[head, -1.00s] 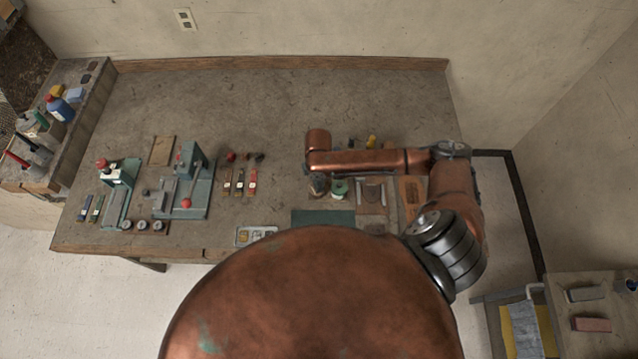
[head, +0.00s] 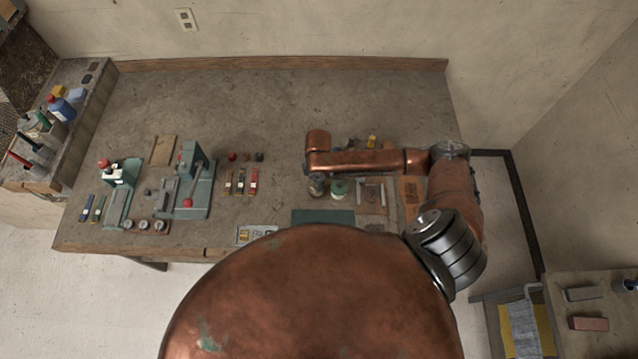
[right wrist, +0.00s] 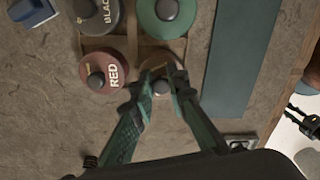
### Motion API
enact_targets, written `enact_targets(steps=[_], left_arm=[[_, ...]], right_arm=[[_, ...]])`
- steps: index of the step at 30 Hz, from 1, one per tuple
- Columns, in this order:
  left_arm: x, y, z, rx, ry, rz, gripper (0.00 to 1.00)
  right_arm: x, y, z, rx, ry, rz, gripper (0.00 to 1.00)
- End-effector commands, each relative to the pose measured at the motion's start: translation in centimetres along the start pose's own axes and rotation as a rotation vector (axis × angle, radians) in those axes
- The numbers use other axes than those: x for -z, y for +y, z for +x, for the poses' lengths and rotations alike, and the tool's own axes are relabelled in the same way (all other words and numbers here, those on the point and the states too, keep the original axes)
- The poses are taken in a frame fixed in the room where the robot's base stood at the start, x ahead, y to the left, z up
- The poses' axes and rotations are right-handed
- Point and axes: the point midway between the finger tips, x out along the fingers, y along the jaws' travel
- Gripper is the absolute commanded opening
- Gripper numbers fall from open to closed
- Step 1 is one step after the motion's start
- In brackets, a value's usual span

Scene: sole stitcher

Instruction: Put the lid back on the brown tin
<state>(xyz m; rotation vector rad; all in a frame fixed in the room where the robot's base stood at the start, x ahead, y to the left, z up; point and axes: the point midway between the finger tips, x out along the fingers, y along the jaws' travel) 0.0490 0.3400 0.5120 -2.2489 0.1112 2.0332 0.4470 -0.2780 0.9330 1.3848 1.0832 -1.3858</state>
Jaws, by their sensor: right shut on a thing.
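In the right wrist view my right gripper (right wrist: 160,77) has its two teal fingers closed on the knob of the brown lid (right wrist: 160,88). The lid is over the brown tin, in the lower right place of a group of tins. The fingers cover part of the lid, and I cannot tell whether it rests on the rim or is slightly above it. In the head view the brown tin (head: 317,189) shows just below my right forearm, which hides most of the gripper.
Beside it stand the green tin (right wrist: 166,17), the red tin (right wrist: 104,71) and the black tin (right wrist: 98,14), all with knobbed lids. A green mat (right wrist: 238,55) lies close to the right in the wrist view. The back of the bench (head: 270,105) is clear.

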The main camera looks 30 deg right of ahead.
Motion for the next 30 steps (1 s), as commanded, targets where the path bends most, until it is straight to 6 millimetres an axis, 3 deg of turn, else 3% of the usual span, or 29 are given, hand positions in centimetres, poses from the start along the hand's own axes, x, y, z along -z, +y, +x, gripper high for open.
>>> enact_targets(steps=[30], left_arm=[[0.08, -0.02, -0.78, 0.000, 0.000, 0.000, 0.33]], right_arm=[[0.00, -0.01, 0.28, 0.000, 0.000, 0.000, 0.03]])
